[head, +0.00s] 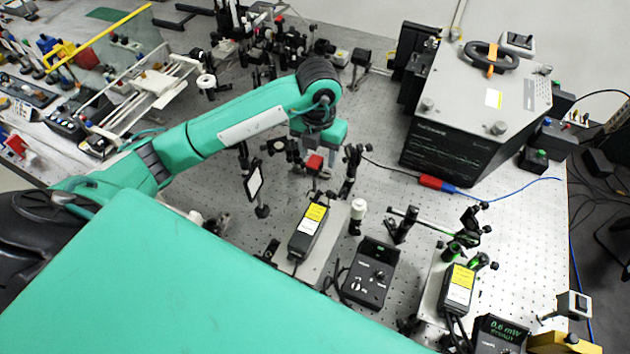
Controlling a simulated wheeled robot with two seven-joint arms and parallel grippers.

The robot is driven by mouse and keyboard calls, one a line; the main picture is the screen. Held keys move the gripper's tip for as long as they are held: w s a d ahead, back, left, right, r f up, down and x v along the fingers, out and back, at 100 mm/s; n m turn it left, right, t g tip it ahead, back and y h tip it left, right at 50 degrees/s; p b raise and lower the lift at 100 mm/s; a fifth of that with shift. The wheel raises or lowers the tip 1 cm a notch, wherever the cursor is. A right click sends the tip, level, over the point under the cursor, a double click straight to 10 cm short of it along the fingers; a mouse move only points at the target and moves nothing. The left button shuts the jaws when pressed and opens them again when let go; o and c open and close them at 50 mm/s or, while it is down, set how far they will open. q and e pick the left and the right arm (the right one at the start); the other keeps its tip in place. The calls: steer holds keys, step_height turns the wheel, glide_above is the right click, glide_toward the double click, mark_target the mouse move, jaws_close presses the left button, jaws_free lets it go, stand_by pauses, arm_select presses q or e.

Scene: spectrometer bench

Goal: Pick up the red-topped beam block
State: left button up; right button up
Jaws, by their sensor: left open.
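The red-topped beam block (315,162) stands on the perforated grey optical bench (392,205), near the middle of the view. Its red top shows just below my left gripper (317,155). The left gripper points down at the block and is open, with nothing held. Its fingers are small and partly hidden by the wrist, so I cannot tell whether they touch the block or stand around it. The lower part of the block is hard to make out. My right gripper does not show.
Mounted optics stand close by, including a dark framed plate (254,181) to the left and a post mount (351,168) to the right. A yellow-labelled laser box (308,230) lies in front. A large black instrument (470,110) fills the back right, with a red-and-blue cable connector (436,184) before it.

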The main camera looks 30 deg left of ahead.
mark_target(315, 161)
arm_select(q)
steer(key=shift+s+f, duration=0.1)
steer(key=shift+f, duration=0.1)
steer(key=shift+a+f+p, duration=0.1)
steer(key=shift+f+p, duration=0.35)
steer(key=shift+p, duration=0.1)
steer(key=f, duration=0.1)
steer(key=f+p, duration=0.2)
steer(key=shift+a+f, duration=0.1)
steer(key=shift+a, duration=0.15)
steer(key=shift+f, duration=0.65)
jaws_close()
steer(key=shift+r, duration=0.1)
